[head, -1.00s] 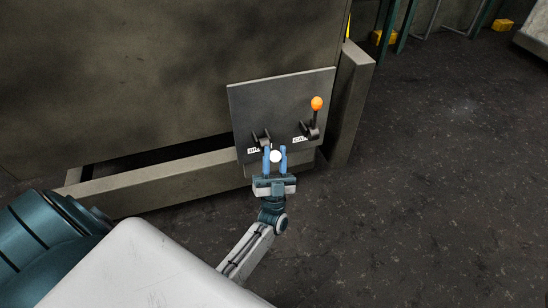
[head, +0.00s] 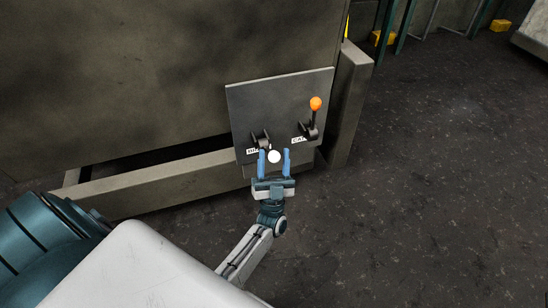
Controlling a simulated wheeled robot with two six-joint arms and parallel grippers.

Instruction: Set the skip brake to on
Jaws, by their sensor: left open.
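A dark control panel (head: 280,90) on the front of a large grey metal body carries two levers. The left lever (head: 262,139) has a white ball knob (head: 274,157) and points down and out towards me. Its label (head: 252,151) is partly hidden and seems to start with "BR". The right lever (head: 314,122) has an orange ball knob (head: 316,103) and stands up. Its label (head: 299,140) is too small to read surely. My left gripper (head: 274,157) is open, with its blue fingers on either side of the white knob, apart from it. My right gripper is not in view.
A grey beam (head: 170,183) runs below the panel on the left, and a grey post (head: 348,105) stands right of it. The dark floor (head: 440,180) at the right is clear. Yellow blocks (head: 501,25) and green legs lie far back.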

